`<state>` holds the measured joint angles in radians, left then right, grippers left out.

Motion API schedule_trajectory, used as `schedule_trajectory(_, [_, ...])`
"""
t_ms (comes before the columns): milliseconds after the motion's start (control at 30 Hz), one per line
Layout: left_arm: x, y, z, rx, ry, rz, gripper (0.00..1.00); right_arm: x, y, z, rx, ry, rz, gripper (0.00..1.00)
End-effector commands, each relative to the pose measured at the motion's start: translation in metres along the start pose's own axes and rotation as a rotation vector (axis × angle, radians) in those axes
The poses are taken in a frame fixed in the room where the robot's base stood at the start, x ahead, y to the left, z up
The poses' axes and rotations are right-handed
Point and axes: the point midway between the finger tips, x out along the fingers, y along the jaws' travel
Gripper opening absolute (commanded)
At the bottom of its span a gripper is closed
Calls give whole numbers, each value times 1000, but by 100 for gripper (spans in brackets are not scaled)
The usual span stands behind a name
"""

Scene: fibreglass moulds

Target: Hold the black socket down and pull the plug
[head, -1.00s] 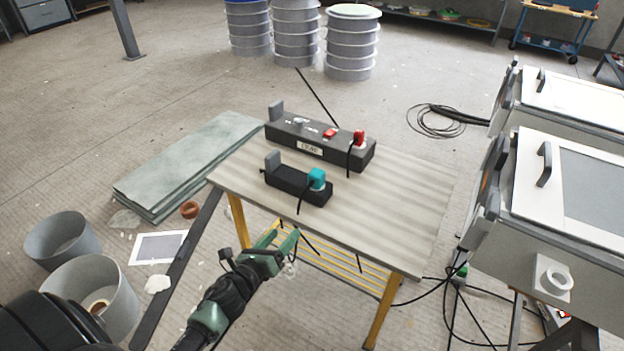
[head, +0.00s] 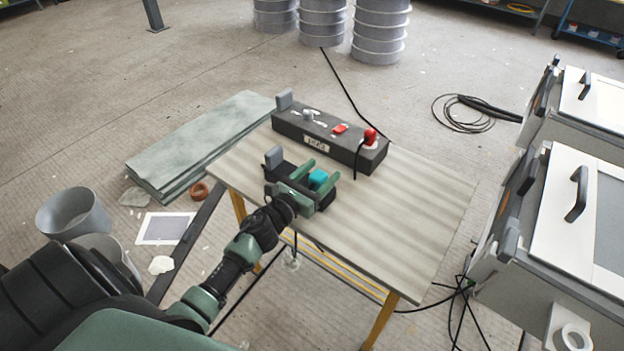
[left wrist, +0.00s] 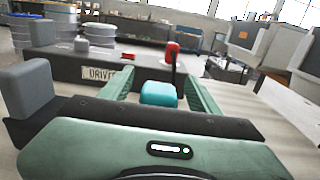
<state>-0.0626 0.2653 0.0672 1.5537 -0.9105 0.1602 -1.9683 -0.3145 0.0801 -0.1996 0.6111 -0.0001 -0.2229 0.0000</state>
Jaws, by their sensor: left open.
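The black socket (head: 327,193) lies on the wooden table, partly hidden by my left gripper. A grey block (head: 273,157) stands at its left end, and it also shows in the left wrist view (left wrist: 30,88). The teal plug (head: 317,179) sits at the socket's right part; in the left wrist view the teal plug (left wrist: 158,94) shows between my fingers. My left gripper (head: 318,181) is open over the socket, one finger to each side of the plug. I cannot tell whether the fingers touch it. My right gripper is not in view.
A longer dark box (head: 330,141) with a red plug (head: 370,136), a red switch and a label stands just behind on the table (head: 400,220). The table's right part is clear. White-lidded machines (head: 560,220) stand at the right. Grey bins (head: 72,213) stand on the floor at left.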

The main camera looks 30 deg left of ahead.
Motion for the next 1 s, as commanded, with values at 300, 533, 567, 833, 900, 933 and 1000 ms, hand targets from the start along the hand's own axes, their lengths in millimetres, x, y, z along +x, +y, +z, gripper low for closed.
schedule_trajectory(300, [22, 0, 0, -1, 1, 0, 62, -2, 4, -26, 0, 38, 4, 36])
schedule_trajectory(533, [22, 0, 0, -1, 1, 0, 56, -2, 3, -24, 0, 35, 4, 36])
schedule_trajectory(567, [22, 0, -1, -1, 1, 0, 48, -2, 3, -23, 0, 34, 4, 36])
schedule_trajectory(833, [22, 0, -1, -2, 1, 0, 0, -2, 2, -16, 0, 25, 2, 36])
schedule_trajectory(900, [22, 0, -1, -2, 1, 0, 0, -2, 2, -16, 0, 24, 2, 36])
schedule_trajectory(933, [22, 0, -1, -2, 1, 0, 0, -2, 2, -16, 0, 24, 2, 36])
schedule_trajectory(1000, [22, 0, -1, -2, 1, 0, 0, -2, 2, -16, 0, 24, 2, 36])
